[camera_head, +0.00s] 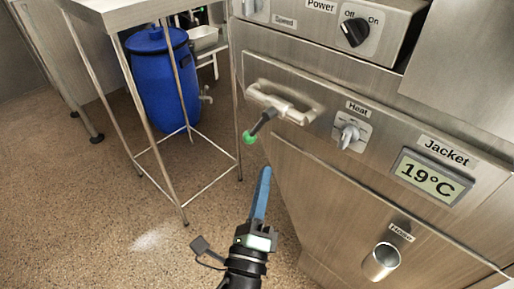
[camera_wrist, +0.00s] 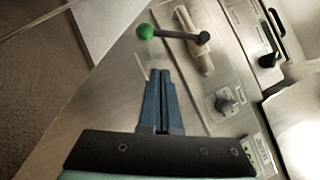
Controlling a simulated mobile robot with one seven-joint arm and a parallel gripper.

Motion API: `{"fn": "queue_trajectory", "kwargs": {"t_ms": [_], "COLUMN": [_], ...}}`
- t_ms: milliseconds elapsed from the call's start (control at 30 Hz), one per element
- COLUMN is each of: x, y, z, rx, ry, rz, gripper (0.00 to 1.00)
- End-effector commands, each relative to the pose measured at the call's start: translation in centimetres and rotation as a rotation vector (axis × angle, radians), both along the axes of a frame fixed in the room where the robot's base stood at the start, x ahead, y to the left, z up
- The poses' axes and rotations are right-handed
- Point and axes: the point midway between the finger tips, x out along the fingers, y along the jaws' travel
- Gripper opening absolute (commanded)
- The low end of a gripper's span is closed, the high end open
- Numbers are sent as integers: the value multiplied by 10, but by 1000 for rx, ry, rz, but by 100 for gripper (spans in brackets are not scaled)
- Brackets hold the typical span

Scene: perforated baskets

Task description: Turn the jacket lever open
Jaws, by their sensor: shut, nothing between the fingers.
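A dark lever with a green ball (camera_head: 249,138) at its end sticks out from the steel machine front, beside a pale bar handle (camera_head: 284,102). In the wrist view the green ball (camera_wrist: 145,31) is at the left end of the lever, whose dark rod (camera_wrist: 178,35) crosses in front of the handle. My gripper (camera_head: 265,172) has blue fingers, closed together and empty. It is below and slightly right of the green ball, apart from it. In the wrist view my gripper (camera_wrist: 160,75) points up toward the lever, with a gap between.
A Heat knob (camera_head: 348,135), a Jacket display (camera_head: 430,178) reading 19°C and a round metal outlet (camera_head: 381,262) are on the machine front. A blue drum (camera_head: 163,85) stands under a steel table (camera_head: 115,12) at left. The floor between is clear.

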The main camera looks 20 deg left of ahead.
Motion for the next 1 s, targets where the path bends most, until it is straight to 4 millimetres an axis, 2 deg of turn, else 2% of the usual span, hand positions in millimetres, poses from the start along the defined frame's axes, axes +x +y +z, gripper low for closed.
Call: {"fn": "queue_trajectory", "kwargs": {"t_ms": [133, 300, 500, 1000], "x": [27, 39, 45, 46], "y": [5, 23, 33, 36], "z": [10, 25, 28, 26], "rx": [3, 3, 3, 15], "ry": [-3, 0, 1, -4], "rz": [0, 2, 1, 2], "gripper": [0, 0, 0, 0]}}
